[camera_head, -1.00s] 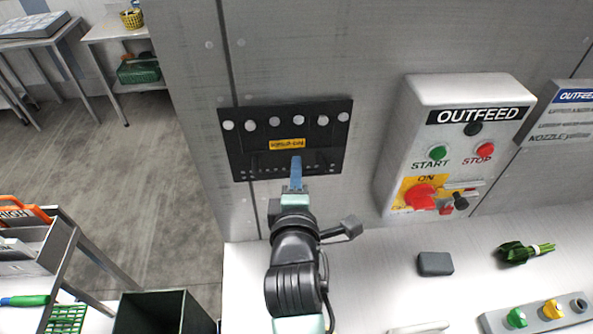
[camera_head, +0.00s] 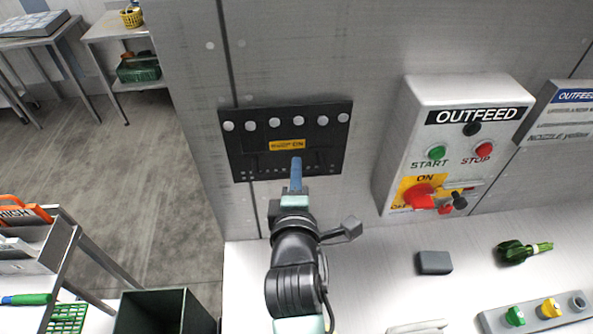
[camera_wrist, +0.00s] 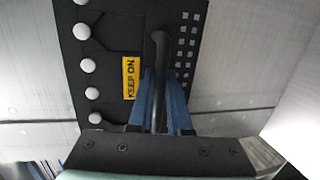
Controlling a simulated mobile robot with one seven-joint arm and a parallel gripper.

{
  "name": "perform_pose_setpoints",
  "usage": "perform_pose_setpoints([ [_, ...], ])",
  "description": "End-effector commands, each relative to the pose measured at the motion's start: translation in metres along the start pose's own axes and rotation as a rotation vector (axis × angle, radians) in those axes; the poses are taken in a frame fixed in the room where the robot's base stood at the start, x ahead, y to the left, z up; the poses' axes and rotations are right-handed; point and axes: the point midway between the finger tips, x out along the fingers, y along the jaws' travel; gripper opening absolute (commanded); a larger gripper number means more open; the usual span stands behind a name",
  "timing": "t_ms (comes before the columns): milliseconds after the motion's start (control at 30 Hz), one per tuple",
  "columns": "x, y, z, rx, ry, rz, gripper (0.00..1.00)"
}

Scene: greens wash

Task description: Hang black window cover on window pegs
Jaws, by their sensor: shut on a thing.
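The black window cover (camera_head: 240,160) lies flat along the grey wall panel, with a yellow label. In the wrist view the label reads KEEP ON, and the cover (camera_wrist: 105,17) fills the upper middle. Several round pale pegs (camera_head: 274,124) show in a row along its upper edge; the pegs (camera_wrist: 86,65) also show in the wrist view. My gripper (camera_head: 296,165) is at the cover's lower middle. Its blue fingers (camera_wrist: 160,105) are shut on the cover's dark bar handle (camera_wrist: 160,50). The window behind the cover is hidden.
A white OUTFEED control box (camera_head: 452,135) with buttons and a red switch stands right of the cover. A grey block (camera_head: 434,263), a green bundle (camera_head: 523,252) and a button strip (camera_head: 540,312) lie on the pale counter. A dark bin (camera_head: 160,312) stands at lower left.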

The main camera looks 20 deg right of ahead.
Motion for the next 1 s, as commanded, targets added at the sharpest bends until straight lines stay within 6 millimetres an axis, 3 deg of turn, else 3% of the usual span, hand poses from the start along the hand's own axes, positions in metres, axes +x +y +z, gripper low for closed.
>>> perform_pose_setpoints([
  [1000, -0.006, 0.029, 0.001, 0.000, 0.000, 0.002, 0.00],
])
